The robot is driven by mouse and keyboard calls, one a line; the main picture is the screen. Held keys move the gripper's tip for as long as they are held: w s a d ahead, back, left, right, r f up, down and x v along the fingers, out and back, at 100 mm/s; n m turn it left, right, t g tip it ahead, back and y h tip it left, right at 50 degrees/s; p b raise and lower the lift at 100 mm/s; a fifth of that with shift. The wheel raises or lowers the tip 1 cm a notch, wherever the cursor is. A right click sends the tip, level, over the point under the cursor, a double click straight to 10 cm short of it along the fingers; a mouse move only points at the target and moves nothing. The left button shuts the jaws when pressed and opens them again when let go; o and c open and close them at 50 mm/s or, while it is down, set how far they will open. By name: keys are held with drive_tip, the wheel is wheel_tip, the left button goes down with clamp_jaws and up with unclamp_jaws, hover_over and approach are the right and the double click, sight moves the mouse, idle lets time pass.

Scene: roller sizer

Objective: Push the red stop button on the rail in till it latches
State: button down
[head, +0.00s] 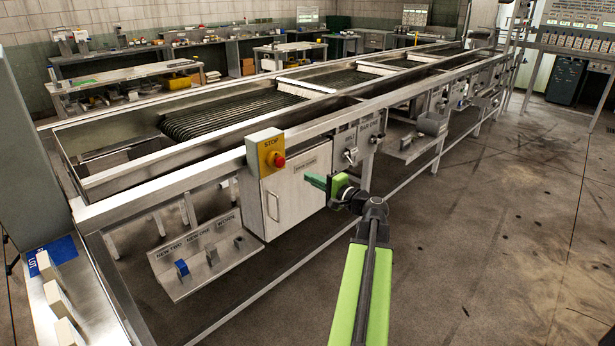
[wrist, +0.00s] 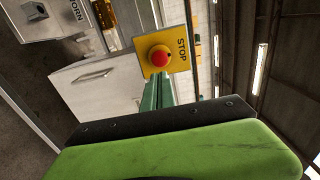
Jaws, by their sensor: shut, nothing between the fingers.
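The red stop button (head: 278,161) sits on a yellow box marked STOP (head: 265,148) on the near rail (head: 215,176) of the sizer. In the wrist view the round red button (wrist: 159,57) shows at the upper middle, on its yellow plate (wrist: 181,60). My gripper (head: 317,182) is shut and empty, its green fingers pointing left, to the right of and a little below the button in the head view. In the wrist view the fingers (wrist: 158,88) reach up toward the button's lower edge. I cannot tell how large the gap is. The button stands out from its plate.
A grey cabinet (head: 297,190) with a handle hangs below the rail, behind my gripper. A labelled shelf (head: 205,262) with small parts is at lower left. A side table (head: 85,300) with blocks stands at far left. The floor (head: 500,220) on the right is clear.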

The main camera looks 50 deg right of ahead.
drive_tip(key=w, duration=1.1)
drive_tip(key=shift+w+d, duration=0.2)
drive_tip(key=shift+d, duration=0.2)
drive_tip(key=shift+w, duration=1)
drive_tip(key=shift+s, duration=0.15)
drive_tip(key=shift+s+a, duration=0.1)
drive_tip(key=shift+s, duration=0.25)
approach(281, 163)
drive_tip(key=s, duration=0.5)
drive_tip(key=shift+s+a, duration=0.1)
drive_tip(key=shift+s, duration=0.15)
